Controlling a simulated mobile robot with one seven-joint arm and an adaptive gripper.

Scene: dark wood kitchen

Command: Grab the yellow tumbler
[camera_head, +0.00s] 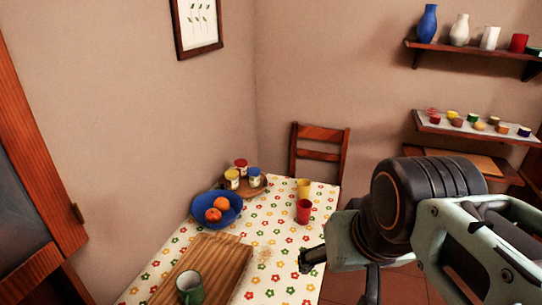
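The yellow tumbler (303,187) stands upright near the far right part of the table, beyond a red tumbler (304,210). The two stand close together on the flowered tablecloth (262,248). My gripper (340,271) is at the lower right, nearer to the camera than both tumblers and apart from them in the picture. Dark end parts show at its lower left, and nothing is seen held there. My own arm hides much of it, so its opening is unclear.
A blue bowl (232,213) with orange fruit, a round tray with several small jars (233,178), a wooden board (215,259) and a green mug (190,287) are on the table. A chair (319,135) stands behind. Shelves (470,52) hang at right.

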